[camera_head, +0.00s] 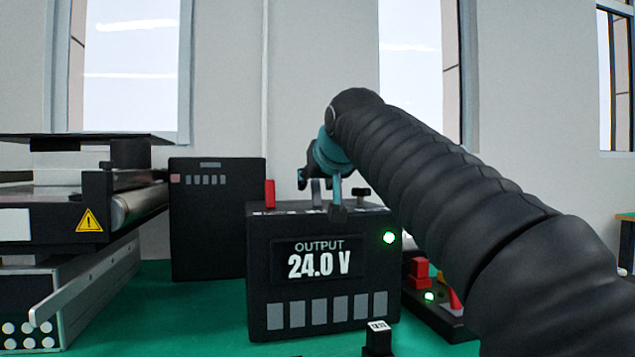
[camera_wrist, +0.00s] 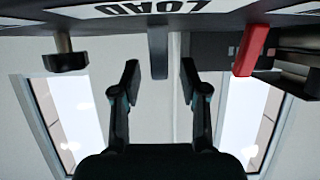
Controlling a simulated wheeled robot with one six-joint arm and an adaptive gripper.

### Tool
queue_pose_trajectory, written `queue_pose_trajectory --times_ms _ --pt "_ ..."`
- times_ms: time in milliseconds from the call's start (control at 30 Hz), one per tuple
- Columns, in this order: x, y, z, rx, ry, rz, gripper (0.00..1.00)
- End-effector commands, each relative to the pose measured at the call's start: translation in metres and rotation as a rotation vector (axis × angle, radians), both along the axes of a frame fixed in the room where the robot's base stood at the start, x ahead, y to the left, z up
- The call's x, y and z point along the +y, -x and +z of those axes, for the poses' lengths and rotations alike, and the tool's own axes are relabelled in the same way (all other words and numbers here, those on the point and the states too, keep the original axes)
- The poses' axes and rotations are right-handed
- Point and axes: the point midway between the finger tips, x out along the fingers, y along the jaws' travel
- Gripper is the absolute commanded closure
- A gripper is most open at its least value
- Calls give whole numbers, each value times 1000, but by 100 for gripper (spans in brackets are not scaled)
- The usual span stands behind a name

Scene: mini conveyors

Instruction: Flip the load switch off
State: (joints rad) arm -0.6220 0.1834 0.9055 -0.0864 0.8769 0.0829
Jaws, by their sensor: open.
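The load switch is a grey lever (camera_wrist: 158,52) beside an upside-down LOAD label (camera_wrist: 140,8) in the wrist view. In the head view the lever (camera_head: 316,192) stands up from the top of the black power box (camera_head: 258,300), whose display reads OUTPUT 24.0 V. A green light (camera_head: 389,237) glows on its front. My gripper (camera_wrist: 158,80) is open, with one fingertip on each side of the lever and visible gaps to it. In the head view my gripper (camera_head: 321,196) is over the box top, partly hidden by its own wrist. Contact cannot be told.
A red lever (camera_head: 269,193) and a black knob (camera_head: 361,193) stand on either side of the grey lever. A red-buttoned control box (camera_head: 420,272) sits to the right, a dark cabinet (camera_head: 218,235) behind left, and a conveyor (camera_head: 50,215) at far left.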

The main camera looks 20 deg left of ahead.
Motion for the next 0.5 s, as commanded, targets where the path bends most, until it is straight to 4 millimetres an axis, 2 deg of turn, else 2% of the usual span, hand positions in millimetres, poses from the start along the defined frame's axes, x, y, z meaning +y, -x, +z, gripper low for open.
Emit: queue_pose_trajectory --times_ms 400,500 --pt "4 -6 -3 0 0 0 56" --pt "4 -6 -3 0 0 0 81"
